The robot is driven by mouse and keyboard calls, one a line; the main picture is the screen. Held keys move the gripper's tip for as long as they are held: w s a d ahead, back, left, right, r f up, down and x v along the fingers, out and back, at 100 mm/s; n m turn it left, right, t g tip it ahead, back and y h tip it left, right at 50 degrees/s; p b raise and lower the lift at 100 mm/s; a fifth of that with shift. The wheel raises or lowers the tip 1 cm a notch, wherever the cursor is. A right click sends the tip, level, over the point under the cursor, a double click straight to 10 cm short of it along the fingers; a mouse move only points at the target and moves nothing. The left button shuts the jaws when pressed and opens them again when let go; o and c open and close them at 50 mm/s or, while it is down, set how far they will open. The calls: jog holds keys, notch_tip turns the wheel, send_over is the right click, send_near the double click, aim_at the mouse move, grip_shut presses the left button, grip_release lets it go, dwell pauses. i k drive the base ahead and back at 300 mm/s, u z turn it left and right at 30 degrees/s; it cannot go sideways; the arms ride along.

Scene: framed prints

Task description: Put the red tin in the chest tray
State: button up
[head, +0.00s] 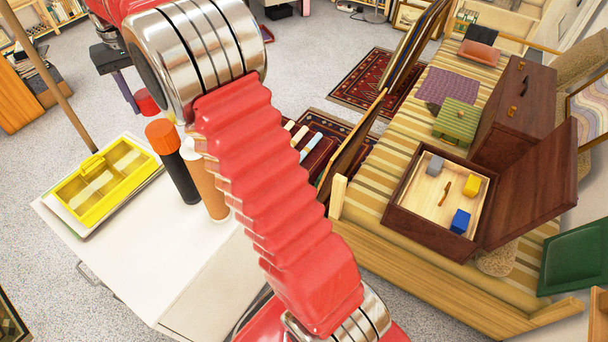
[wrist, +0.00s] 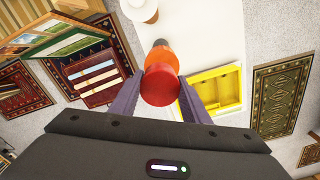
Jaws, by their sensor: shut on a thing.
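The red tin (wrist: 161,86) sits between the two fingers of my gripper (wrist: 160,97) in the wrist view, and the gripper is shut on it. In the head view the red tin (head: 147,102) shows at the upper left, above the white table and just behind the orange-capped dark cylinder. My gripper (head: 128,92) is partly hidden there by my arm. The chest tray (head: 425,203), dark wood with a pale inside, is open at the right. It holds a grey block (head: 435,165), a yellow block (head: 472,186), a blue block (head: 460,221) and a small brown handle-like piece.
The white table (head: 190,255) bears a yellow divided tray (head: 105,180), an orange-capped dark cylinder (head: 172,160) and a tan cylinder (head: 205,185). Framed prints (head: 355,140) lean between table and striped bench. A raised dark lid (head: 530,195) stands at the chest tray's right.

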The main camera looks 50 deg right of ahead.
aim_at(417, 204)
jog(key=z, duration=0.8)
jog(key=i, duration=0.4)
jog(key=z, duration=2.35)
jog(key=i, duration=0.3)
jog(key=u, duration=0.05)
